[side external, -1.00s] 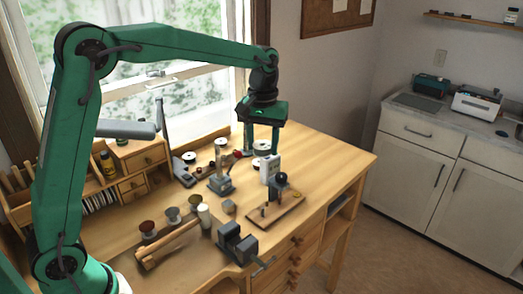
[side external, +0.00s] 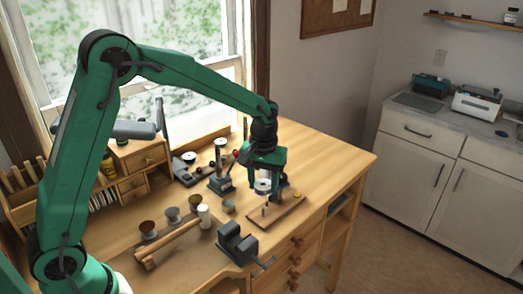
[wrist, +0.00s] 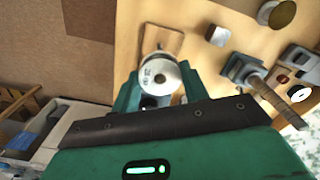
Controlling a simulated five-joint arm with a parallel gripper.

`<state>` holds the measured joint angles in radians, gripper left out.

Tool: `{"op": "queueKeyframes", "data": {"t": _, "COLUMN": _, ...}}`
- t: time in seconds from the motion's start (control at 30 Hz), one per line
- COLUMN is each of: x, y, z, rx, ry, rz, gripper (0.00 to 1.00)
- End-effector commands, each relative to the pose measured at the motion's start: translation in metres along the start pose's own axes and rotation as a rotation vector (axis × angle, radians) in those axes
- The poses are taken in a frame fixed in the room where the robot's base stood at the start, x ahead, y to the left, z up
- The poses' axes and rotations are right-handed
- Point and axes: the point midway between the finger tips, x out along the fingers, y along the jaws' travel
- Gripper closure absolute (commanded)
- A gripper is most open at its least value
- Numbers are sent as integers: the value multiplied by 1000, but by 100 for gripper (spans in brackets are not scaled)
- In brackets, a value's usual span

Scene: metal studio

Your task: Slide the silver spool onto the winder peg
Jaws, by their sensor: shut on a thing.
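The silver spool (side external: 263,187) is held between the fingers of my gripper (side external: 264,180), which is shut on it. In the wrist view the spool (wrist: 160,76) shows its round end, with one finger on each side. The winder's wooden board (side external: 290,213) lies on the bench below, and a short upright peg (side external: 264,210) shows on it under the spool. The spool looks to be above the peg, apart from it. My gripper hides the winder's rear part. In the wrist view the board (wrist: 172,37) shows beyond the spool.
A grey vise (side external: 237,243) stands at the front edge. A grey stand (side external: 220,180) is behind left of my gripper. The bench top (side external: 325,160) to the right is clear.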

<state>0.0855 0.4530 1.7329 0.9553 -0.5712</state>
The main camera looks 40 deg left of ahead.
Motion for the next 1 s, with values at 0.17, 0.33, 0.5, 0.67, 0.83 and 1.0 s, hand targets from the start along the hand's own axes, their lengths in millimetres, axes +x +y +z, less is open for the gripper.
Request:
{"op": "queueKeyframes", "data": {"t": 0.17, "x": 3, "y": 0, "z": 0, "rx": 0, "ry": -1, "rz": 0, "gripper": 78}}
{"op": "queueKeyframes", "data": {"t": 0.33, "x": 10, "y": 0, "z": 0, "rx": 0, "ry": -1, "rz": -1, "gripper": 78}}
{"op": "queueKeyframes", "data": {"t": 0.5, "x": 20, "y": 0, "z": 0, "rx": 0, "ry": -2, "rz": -1, "gripper": 78}}
{"op": "queueKeyframes", "data": {"t": 0.67, "x": 30, "y": 0, "z": 0, "rx": 0, "ry": -2, "rz": -1, "gripper": 78}}
{"op": "queueKeyframes", "data": {"t": 0.83, "x": 40, "y": 0, "z": 0, "rx": 0, "ry": -1, "rz": -1, "gripper": 78}}
{"op": "queueKeyframes", "data": {"t": 1.0, "x": 46, "y": 0, "z": 0, "rx": 0, "ry": -1, "rz": 0, "gripper": 78}}
